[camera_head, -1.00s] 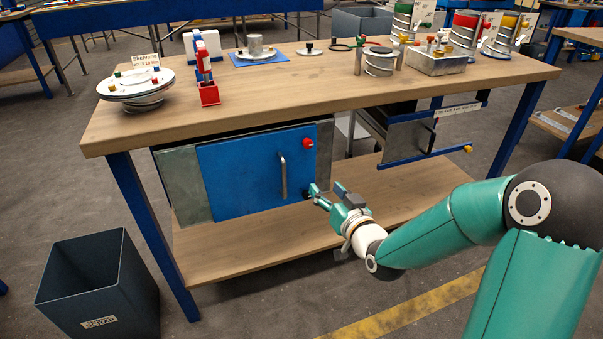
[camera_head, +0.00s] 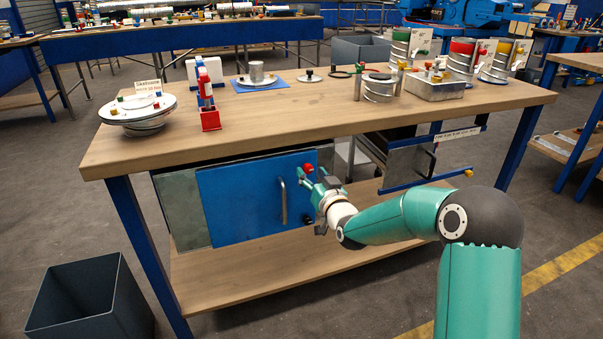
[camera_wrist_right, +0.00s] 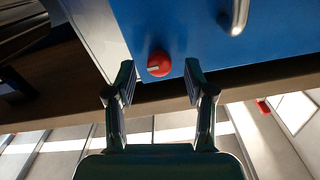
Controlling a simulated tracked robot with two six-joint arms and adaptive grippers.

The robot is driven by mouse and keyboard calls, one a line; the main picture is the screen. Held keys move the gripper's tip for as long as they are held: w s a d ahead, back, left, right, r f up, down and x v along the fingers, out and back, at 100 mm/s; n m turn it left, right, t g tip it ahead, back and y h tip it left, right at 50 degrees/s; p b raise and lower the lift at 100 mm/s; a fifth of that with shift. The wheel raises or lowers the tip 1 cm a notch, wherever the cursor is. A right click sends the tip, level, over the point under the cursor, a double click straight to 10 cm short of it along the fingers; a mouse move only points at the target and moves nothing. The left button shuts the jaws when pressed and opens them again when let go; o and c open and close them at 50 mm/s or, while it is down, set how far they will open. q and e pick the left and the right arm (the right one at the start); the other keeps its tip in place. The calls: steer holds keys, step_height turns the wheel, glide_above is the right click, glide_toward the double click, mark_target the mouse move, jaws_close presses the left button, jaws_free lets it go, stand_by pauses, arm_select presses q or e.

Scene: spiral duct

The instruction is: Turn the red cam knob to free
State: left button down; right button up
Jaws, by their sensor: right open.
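The red cam knob (camera_head: 308,168) is at the upper right of the blue door (camera_head: 238,205) under the workbench. It also shows in the right wrist view (camera_wrist_right: 159,63), round with a pale mark on its face. My right gripper (camera_head: 304,180) is open in front of the door beside the knob. In the right wrist view its two fingers (camera_wrist_right: 158,80) stand apart, with the knob just beyond and between their tips. I see no contact. My left gripper is not in view.
A vertical metal handle (camera_head: 283,200) stands out from the door close to the knob. The wooden benchtop (camera_head: 300,110) overhangs above, and a lower shelf (camera_head: 260,265) runs below. A dark bin (camera_head: 90,300) stands on the floor at left.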

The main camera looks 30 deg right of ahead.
mark_target(308, 169)
steer(key=shift+x, duration=1.25)
steer(key=shift+c, duration=0.4)
